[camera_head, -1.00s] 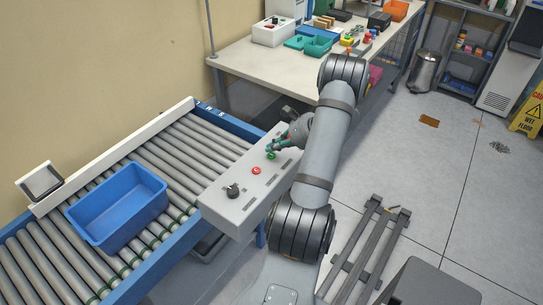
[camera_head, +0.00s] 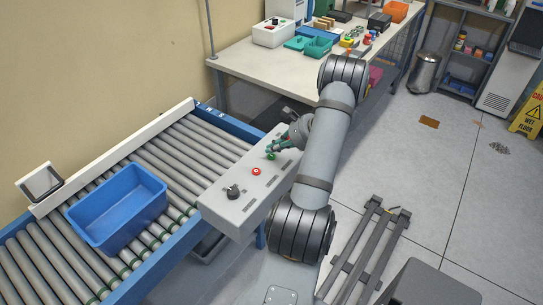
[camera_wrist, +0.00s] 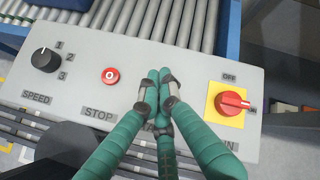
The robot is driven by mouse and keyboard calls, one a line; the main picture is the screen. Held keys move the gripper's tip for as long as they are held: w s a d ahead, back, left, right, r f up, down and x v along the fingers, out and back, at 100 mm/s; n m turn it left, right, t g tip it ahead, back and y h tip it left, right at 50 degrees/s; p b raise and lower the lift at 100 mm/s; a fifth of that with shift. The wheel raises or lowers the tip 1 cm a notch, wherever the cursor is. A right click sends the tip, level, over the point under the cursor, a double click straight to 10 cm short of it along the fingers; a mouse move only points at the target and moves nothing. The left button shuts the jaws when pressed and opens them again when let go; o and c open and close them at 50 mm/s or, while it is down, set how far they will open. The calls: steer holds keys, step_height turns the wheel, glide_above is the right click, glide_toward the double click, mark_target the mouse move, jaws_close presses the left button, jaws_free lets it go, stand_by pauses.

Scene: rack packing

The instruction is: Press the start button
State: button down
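The grey control panel (camera_head: 236,213) stands beside the roller conveyor and also fills the wrist view (camera_wrist: 78,72). A green button (camera_head: 271,156) shows on it in the head view, just below my gripper's fingertips (camera_head: 273,148). In the wrist view my gripper (camera_wrist: 159,75) has its green fingers together, with nothing seen between them. The fingers cover the spot above a partly hidden label between STOP and the main switch, so the green button is hidden there. Whether the fingertips touch it, I cannot tell.
On the panel are a red stop button (camera_wrist: 110,75), a black speed knob (camera_wrist: 46,60) and a red rotary switch (camera_wrist: 231,103) on a yellow plate. A blue crate (camera_head: 118,246) sits on the conveyor (camera_head: 184,160). A cluttered workbench (camera_head: 245,60) stands behind the panel.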

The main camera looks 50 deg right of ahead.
mark_target(273, 157)
steer(key=shift+f, duration=0.1)
steer(key=shift+f+b, duration=0.4)
steer(key=shift+b, duration=0.25)
steer(key=shift+f+b, duration=0.35)
steer(key=shift+b, duration=0.1)
stand_by(0.5)
steer(key=shift+r, duration=0.1)
steer(key=shift+r+p, duration=0.4)
steer(key=shift+r, duration=0.3)
steer(key=shift+r+p, duration=1.6)
steer(key=shift+r, duration=0.95)
